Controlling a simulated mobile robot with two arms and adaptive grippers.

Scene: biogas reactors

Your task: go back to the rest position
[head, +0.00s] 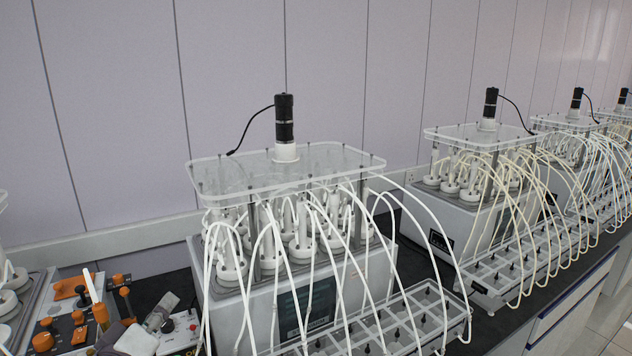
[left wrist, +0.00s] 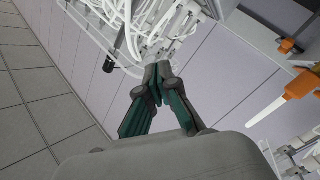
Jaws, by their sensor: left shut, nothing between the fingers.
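My left gripper (left wrist: 158,74) shows in the left wrist view, its dark fingers with green inner faces brought together at the tips. Nothing is between the fingertips. Behind the fingertips in that view are white tubes (left wrist: 95,25) and the pale wall panels. In the head view I cannot clearly make out the gripper; a rounded grey shape at the bottom left may be part of my arm. My right gripper is in neither view.
A biogas reactor with a clear lid (head: 250,172) and black motor (head: 284,118) stands mid-bench, with white tubes looping to a rack (head: 425,300). More reactors (head: 480,140) line the bench at right. Orange-topped items (head: 68,288) crowd the bottom left.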

